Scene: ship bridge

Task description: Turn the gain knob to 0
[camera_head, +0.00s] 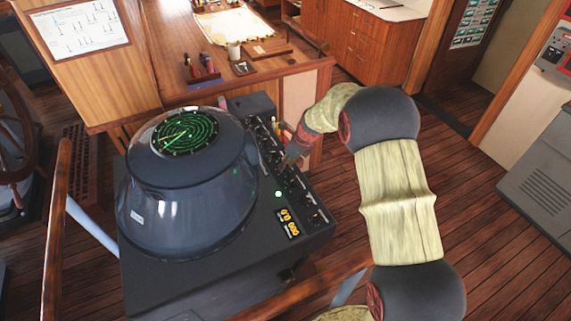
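The radar console (262,247) stands in the middle, with a round green screen (186,132) on its domed top. A strip of dark knobs and switches (300,190) runs down its right side. My gripper (287,163) is at this strip, near its middle, with its tip pointing down at the controls. The fingers are small and dark here, so I cannot tell whether they are open or touching a knob. I cannot make out which knob is the gain knob or read its setting.
A wooden rail (300,292) crosses in front of the console, and another (57,220) rises at left. A wooden chart desk (225,70) with a mug (234,51) stands behind. A grey cabinet (540,195) is at right. Bare plank floor (470,185) lies between it and my arm.

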